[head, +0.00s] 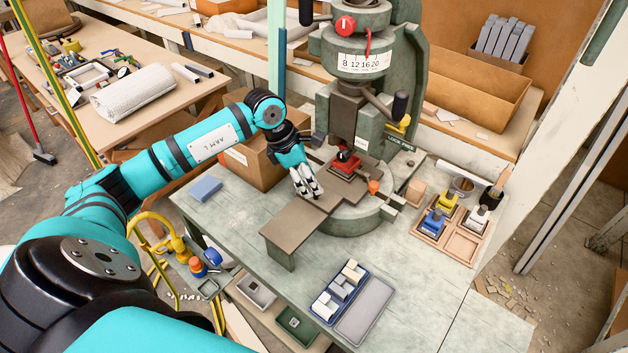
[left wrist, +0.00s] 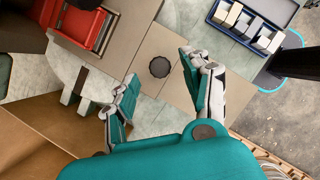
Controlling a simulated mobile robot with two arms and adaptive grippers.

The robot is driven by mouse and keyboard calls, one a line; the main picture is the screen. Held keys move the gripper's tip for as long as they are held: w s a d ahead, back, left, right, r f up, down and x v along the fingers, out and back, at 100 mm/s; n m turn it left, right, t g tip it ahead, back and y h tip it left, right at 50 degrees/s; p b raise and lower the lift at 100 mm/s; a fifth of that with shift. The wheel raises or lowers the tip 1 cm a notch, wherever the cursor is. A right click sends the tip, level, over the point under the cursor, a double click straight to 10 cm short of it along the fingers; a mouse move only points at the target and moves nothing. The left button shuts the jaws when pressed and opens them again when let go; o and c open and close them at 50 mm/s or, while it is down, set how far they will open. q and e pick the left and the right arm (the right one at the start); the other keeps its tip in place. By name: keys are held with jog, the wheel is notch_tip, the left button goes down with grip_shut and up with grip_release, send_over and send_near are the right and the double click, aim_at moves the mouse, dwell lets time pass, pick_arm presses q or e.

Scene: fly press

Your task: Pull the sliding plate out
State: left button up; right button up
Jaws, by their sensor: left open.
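The sliding plate (head: 292,226) is a flat brown-grey plate on the press's round green base, and its near end reaches out over the bench. It also shows in the left wrist view (left wrist: 128,48), with a round black knob (left wrist: 160,67) on top. My left gripper (head: 308,192) is just over the plate. In the left wrist view its open fingers (left wrist: 159,72) lie on either side of the knob, with gaps between. Whether the fingertips are down at knob height I cannot tell. In the head view the gripper hides the knob. My right gripper is in neither view.
The green fly press (head: 345,95) stands behind the plate, with a red tool block (head: 347,170) under its ram. A cardboard box (head: 255,155) is close to my left wrist. A blue tray (head: 337,292) and a wooden tool tray (head: 440,240) lie on the bench. The bench's near left is mostly clear.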

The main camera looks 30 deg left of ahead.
pick_arm(q)
jog(key=shift+x, duration=1.5)
jog(key=shift+c, duration=0.3)
grip_shut()
